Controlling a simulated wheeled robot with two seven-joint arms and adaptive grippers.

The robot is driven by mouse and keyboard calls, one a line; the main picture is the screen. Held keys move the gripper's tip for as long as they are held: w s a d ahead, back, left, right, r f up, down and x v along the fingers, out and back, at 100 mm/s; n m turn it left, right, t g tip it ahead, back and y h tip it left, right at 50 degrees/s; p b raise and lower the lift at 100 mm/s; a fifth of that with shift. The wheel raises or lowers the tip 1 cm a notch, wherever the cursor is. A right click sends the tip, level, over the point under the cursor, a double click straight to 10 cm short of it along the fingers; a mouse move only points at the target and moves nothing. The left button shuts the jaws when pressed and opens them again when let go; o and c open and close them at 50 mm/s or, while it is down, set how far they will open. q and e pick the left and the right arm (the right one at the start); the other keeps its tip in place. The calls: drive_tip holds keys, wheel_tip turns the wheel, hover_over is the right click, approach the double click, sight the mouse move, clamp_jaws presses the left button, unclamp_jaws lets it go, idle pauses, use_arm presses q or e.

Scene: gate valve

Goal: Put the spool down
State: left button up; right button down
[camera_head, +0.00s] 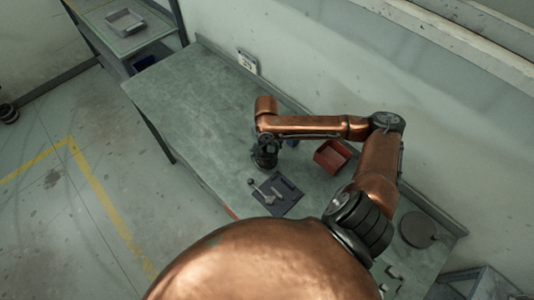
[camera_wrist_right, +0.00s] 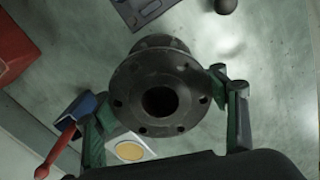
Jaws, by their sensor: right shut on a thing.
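The spool (camera_wrist_right: 183,105) is a dark metal pipe piece with round bolt-holed flanges and a central bore. It fills the middle of the right wrist view, its near flange facing the camera. My right gripper (camera_wrist_right: 160,92) is shut on it, with one green-padded finger on each side. In the head view my right gripper (camera_head: 264,154) is over the middle of the grey-green workbench (camera_head: 190,100); the spool is hard to tell from the dark gripper there. I cannot tell whether the spool touches the bench. My left gripper is not in view.
A red bin (camera_head: 332,155) stands right of the gripper. A dark tray (camera_head: 285,207) with metal parts lies in front. A blue, red-handled thing (camera_wrist_right: 79,111) and a white piece with a yellow disc (camera_wrist_right: 130,151) lie close by. The bench's left part is clear.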

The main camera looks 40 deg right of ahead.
drive_tip(key=shift+f, duration=1.25)
drive_tip(key=shift+f, duration=0.15)
drive_tip(key=c, duration=1.2)
unclamp_jaws()
drive_tip(key=shift+s+f, duration=0.1)
drive_tip(key=o, duration=0.8)
drive_tip(key=shift+c, duration=0.2)
